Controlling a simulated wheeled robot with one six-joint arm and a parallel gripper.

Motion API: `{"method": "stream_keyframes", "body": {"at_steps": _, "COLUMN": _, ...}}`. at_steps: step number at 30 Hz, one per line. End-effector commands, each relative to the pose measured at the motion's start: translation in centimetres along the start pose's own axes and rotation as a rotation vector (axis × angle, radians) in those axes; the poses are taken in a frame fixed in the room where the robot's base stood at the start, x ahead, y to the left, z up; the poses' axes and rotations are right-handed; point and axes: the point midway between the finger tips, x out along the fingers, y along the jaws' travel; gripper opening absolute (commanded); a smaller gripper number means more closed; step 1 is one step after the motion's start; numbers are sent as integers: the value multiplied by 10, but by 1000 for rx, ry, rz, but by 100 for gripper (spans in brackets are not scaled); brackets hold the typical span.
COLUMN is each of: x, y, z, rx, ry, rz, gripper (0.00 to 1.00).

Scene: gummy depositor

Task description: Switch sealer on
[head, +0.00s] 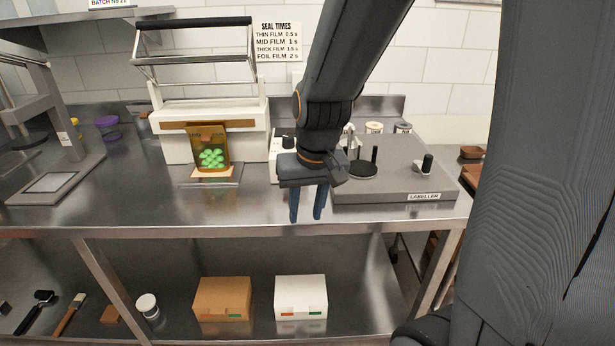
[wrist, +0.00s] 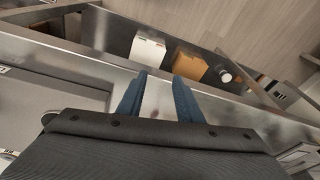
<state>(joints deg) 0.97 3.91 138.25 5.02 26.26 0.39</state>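The sealer (head: 213,120) is a white machine at the back of the steel bench, with its black-handled lever frame raised. A brown pouch of green gummies (head: 211,150) stands upright at its front. A white control box (head: 276,158) with dark knobs is just right of the sealer; my gripper hides part of it, and I cannot make out its switch state. My gripper (head: 307,218) points down near the bench's front edge, in front of and right of the box. Its blue fingers are apart with nothing between them, as the wrist view (wrist: 157,82) also shows.
A grey labeller (head: 385,180) with upright posts and a knob stands close right of my gripper. A seal times sign (head: 278,42) hangs on the wall. The lower shelf holds a brown box (head: 222,298), a white box (head: 301,296) and brushes. Bench space left of my gripper is clear.

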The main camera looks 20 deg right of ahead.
Motion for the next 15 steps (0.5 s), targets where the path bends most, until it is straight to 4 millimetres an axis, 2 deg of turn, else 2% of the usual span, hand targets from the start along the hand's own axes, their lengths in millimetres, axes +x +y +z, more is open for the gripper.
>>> {"method": "stream_keyframes", "body": {"at_steps": 1, "x": 0, "y": -2, "z": -35, "rx": 36, "ry": 50, "rz": -16, "gripper": 32}}
{"method": "stream_keyframes", "body": {"at_steps": 3, "x": -8, "y": -4, "z": -75, "rx": 85, "ry": 110, "rz": -38, "gripper": 32}}
{"method": "stream_keyframes", "body": {"at_steps": 6, "x": -19, "y": -6, "z": -117, "rx": 136, "ry": 175, "rz": -64, "gripper": 32}}
{"method": "stream_keyframes", "body": {"at_steps": 9, "x": -22, "y": -5, "z": -136, "rx": 161, "ry": 204, "rz": -76, "gripper": 32}}
{"method": "stream_keyframes", "body": {"at_steps": 15, "x": -2, "y": -6, "z": -142, "rx": 166, "ry": 205, "rz": -77, "gripper": 32}}
